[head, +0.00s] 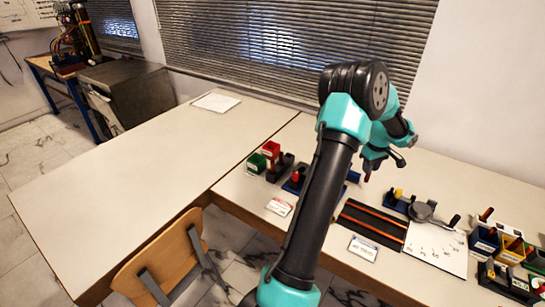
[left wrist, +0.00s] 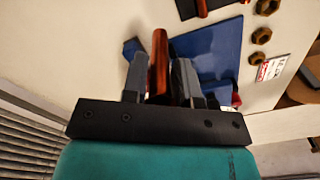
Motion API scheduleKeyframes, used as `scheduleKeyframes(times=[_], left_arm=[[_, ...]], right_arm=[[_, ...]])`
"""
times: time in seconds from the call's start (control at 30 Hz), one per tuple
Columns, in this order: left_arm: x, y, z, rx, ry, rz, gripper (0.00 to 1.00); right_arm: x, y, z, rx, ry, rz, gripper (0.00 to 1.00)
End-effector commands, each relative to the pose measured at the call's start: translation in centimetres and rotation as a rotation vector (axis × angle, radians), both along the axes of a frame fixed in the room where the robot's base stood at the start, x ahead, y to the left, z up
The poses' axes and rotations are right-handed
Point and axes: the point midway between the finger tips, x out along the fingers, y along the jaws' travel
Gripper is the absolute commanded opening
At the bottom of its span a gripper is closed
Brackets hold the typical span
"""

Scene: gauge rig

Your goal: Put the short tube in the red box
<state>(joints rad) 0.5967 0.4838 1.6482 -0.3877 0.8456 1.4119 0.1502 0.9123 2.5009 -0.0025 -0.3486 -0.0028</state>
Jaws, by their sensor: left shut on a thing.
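My left gripper (head: 370,168) is above the table behind the black-and-orange rail board in the head view. In the left wrist view its two grey fingers (left wrist: 159,82) are closed around a red-brown tube (left wrist: 159,52), which points away from the palm. In the head view only a small red tip of it shows below the gripper. I cannot tell its full length. The red box (head: 270,149) stands at the back left of the right-hand table, well left of my gripper. The inside of the red box is not clear. My right gripper is not in view.
A green box (head: 257,163) stands beside the red one, with dark blocks to their right. A blue plate (left wrist: 210,55) and brass nuts (left wrist: 261,34) lie near my gripper. A rail board (head: 372,223) and a dial sheet (head: 436,247) lie right. The left table (head: 140,170) is mostly clear.

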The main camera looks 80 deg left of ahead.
Motion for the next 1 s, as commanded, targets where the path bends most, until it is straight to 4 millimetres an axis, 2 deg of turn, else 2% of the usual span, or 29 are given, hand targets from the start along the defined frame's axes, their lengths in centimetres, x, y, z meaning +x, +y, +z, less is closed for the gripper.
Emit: scheduleKeyframes(times=[0.03,0.23,0.47,0.57,0.77,1.0], left_arm=[[-0.1,1.7,0.3,0.002,-0.002,0.026,0.0],[-1.6,7.3,0.8,0.002,-0.001,0.114,0.0],[-4.9,14.1,0.5,0.002,0.0,0.215,0.0],[-7.0,17.3,0.3,0.002,0.001,0.266,0.0],[-12.5,23.8,0.2,0.003,0.001,0.368,0.0],[-20.3,30.1,0.4,0.003,0.0,0.476,0.0]], right_arm=[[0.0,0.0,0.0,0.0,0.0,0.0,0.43],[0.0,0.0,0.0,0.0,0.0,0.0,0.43],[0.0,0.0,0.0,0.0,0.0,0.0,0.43],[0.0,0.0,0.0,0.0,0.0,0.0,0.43],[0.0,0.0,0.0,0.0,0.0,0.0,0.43],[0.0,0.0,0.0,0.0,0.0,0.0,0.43]])
